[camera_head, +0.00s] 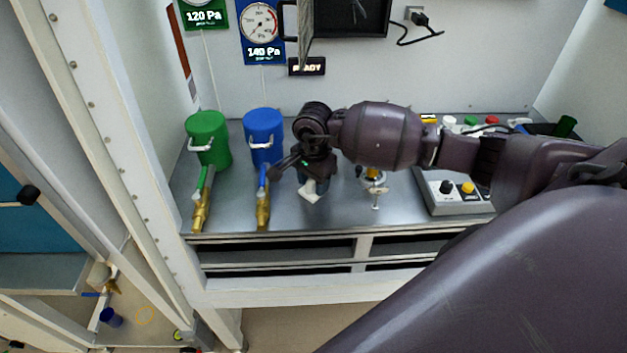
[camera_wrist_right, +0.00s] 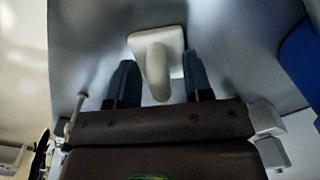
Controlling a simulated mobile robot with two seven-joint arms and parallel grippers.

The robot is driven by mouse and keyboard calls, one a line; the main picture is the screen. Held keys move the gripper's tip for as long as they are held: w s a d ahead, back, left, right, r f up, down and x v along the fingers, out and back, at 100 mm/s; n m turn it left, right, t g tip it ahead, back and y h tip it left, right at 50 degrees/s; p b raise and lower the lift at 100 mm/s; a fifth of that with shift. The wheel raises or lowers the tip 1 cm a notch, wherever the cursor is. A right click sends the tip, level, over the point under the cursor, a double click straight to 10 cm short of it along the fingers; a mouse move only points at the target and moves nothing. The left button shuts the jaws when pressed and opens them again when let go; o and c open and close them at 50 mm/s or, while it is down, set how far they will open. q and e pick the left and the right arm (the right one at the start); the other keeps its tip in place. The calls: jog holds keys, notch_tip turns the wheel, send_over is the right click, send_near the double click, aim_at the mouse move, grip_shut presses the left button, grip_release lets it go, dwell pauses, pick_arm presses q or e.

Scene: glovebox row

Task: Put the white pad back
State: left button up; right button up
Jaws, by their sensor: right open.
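The white pad (camera_head: 308,192) lies on the grey metal bench, partly hidden under my right gripper (camera_head: 315,180). In the right wrist view the pad (camera_wrist_right: 172,38) shows a square plate with a rounded handle standing toward the camera. My right gripper (camera_wrist_right: 160,70) is open, with one blue finger on each side of the handle and a visible gap to each. Whether the fingers touch the plate cannot be told. My left gripper is not in view.
Green (camera_head: 208,140) and blue (camera_head: 262,137) canisters stand left of my gripper, with brass valves (camera_head: 200,212) in front. A brass fitting (camera_head: 375,180) and a control box (camera_head: 455,196) with knobs are to the right. The bench's front edge is close.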

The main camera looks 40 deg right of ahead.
notch_tip(320, 180, up, 12)
jog(key=shift+b, duration=0.45)
dwell(0.4)
